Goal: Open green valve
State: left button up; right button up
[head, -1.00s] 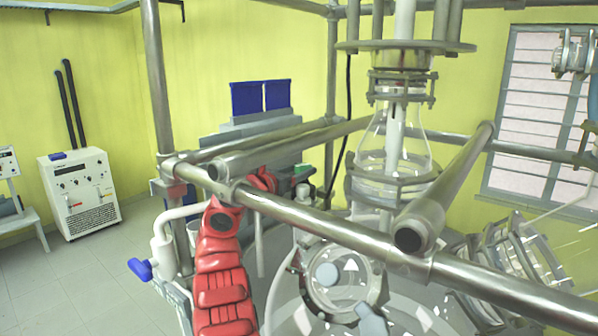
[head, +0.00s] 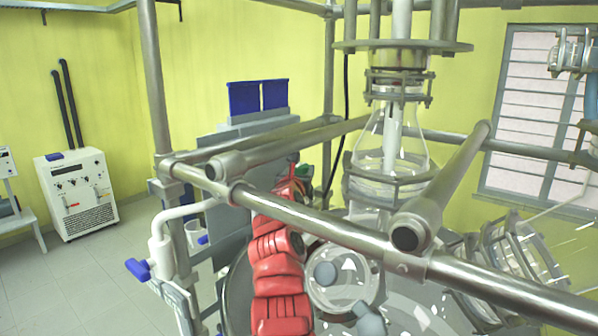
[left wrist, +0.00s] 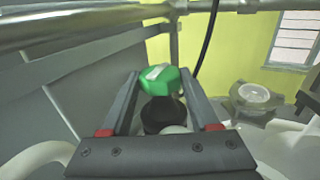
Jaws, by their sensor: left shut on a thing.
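The green valve (left wrist: 158,82) has a green faceted knob with a pale stripe on top, above a dark stem. In the left wrist view it sits between the two fingers of my left gripper (left wrist: 159,88), which is shut on it. In the head view my red left arm reaches up behind the metal rail. The left gripper (head: 292,186) there is small and partly hidden, with a speck of the green valve (head: 303,172) beside it. My right gripper is not in view.
A thick metal rail (head: 320,228) crosses in front of my left arm. A glass reactor vessel (head: 392,150) stands to the right. A white pipe with a blue handle (head: 138,269) is at the left. A white machine (head: 77,193) stands on the open floor by the wall.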

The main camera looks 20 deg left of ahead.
pick_arm(q)
jog(key=shift+d+n+y, duration=0.1)
jog(key=shift+n+y, duration=0.4)
jog(key=shift+y, duration=0.2)
jog(key=o, duration=1.4)
